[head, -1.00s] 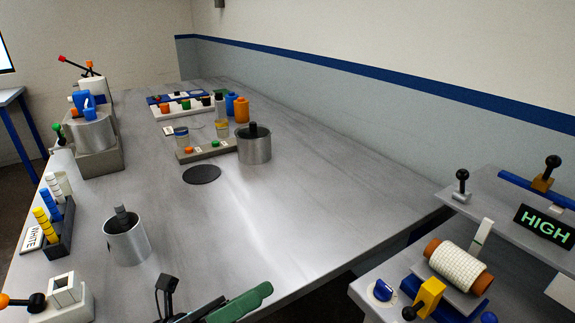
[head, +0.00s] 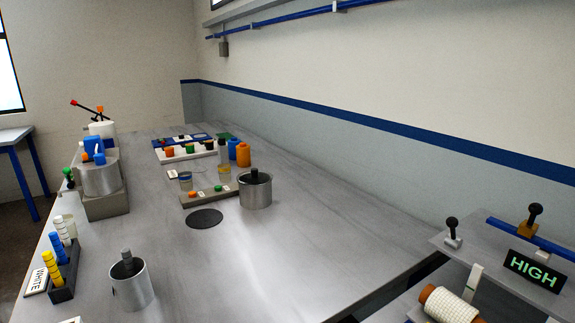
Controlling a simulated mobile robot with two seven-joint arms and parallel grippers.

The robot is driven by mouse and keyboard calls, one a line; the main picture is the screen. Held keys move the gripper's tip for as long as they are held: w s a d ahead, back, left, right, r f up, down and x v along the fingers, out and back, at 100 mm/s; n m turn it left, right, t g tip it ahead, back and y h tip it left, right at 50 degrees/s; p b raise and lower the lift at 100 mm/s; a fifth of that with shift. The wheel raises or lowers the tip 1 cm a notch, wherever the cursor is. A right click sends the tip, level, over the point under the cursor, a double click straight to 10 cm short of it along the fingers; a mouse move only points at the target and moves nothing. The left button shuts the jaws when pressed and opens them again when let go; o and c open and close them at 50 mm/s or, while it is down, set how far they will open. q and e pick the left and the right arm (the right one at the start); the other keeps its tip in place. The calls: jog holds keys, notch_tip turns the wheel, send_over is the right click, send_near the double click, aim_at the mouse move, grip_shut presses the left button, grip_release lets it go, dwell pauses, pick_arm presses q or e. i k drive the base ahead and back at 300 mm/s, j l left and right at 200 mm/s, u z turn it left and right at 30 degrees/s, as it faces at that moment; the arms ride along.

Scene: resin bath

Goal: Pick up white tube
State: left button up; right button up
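A dark rack (head: 64,290) stands at the left edge of the bench in the head view. It holds a beaded white tube (head: 62,231) at its far end, a blue tube (head: 58,246) in the middle and a yellow tube (head: 53,268) at the near end. The tubes lean slightly. A pale cylinder (head: 70,224) stands just behind the white tube and partly overlaps it. A card reading WHITE (head: 37,281) lies to the left of the rack. Neither of my grippers is in view.
A metal pot (head: 131,285) stands right of the rack. A metal vessel (head: 101,179) on a block is at the back left. The bench's middle right is clear.

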aim_at(60, 223)
jog(key=u, duration=1.5)
